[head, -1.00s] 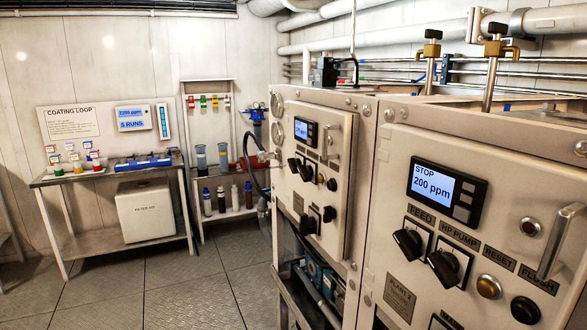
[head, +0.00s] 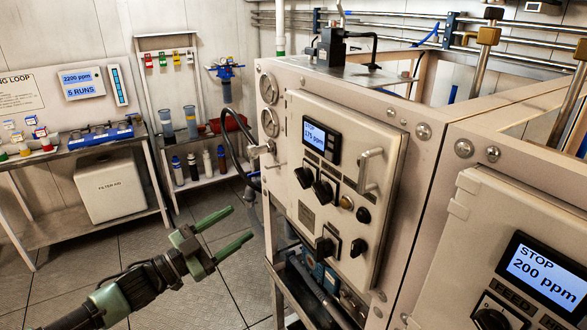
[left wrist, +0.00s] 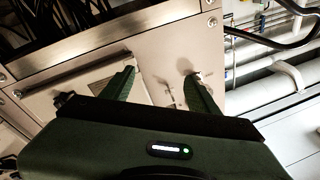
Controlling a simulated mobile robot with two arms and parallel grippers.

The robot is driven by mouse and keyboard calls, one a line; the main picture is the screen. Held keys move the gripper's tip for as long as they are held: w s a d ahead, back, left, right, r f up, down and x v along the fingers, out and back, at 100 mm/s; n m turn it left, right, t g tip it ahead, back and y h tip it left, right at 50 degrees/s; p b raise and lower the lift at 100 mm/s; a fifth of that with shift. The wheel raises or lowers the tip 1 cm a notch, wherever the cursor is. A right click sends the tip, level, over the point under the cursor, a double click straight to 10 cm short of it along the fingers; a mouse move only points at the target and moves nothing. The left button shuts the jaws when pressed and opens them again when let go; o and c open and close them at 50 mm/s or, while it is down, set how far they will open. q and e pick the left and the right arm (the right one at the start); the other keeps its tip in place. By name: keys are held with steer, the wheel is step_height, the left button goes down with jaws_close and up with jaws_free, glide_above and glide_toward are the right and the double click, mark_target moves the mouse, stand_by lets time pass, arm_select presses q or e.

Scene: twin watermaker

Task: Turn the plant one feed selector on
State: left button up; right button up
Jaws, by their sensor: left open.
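The nearer panel's label reads Plant 2 in the earlier head view, so I take the farther panel (head: 335,230) as plant one. Its display (head: 320,141) reads STOP and 175 ppm. The feed selector, the left black knob (head: 303,177), sits below the display, beside a second black knob (head: 323,191). Knob labels are too small to read. My left gripper (head: 242,222) is open and empty, left of the panel and apart from it. In the left wrist view its two green fingers (left wrist: 158,82) are spread in front of a pale cabinet surface. My right gripper is not in view.
The nearer panel's display (head: 545,268) reads STOP and 200 ppm. A door handle (head: 369,170) sticks out right of the plant one knobs. A black hose (head: 238,150) hangs at the cabinet's left side. A bench (head: 85,150) stands at the left, with open floor between.

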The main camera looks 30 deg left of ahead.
mark_target(299, 180)
arm_select(q)
steer(key=s+d+r+m+g+h, duration=0.1)
steer(key=d+r+m+h, duration=0.1)
steer(key=d+r, duration=0.15)
steer(key=s+d+r+m+g+h+p, duration=0.1)
steer(key=d+r+h, duration=0.2)
steer(key=r, duration=0.2)
steer(key=s+d+r+m+h, duration=0.2)
steer(key=d+r, duration=0.2)
steer(key=r, duration=0.1)
steer(key=p+x, duration=0.1)
steer(key=x, duration=0.5)
steer(key=shift+w+a, duration=0.15)
steer(key=shift+w+d+p, duration=0.4)
steer(key=shift+w+d, duration=0.2)
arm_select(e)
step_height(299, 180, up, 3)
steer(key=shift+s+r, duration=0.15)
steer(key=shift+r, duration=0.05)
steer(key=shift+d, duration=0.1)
arm_select(q)
steer(key=shift+c, duration=0.7)
jaws_close()
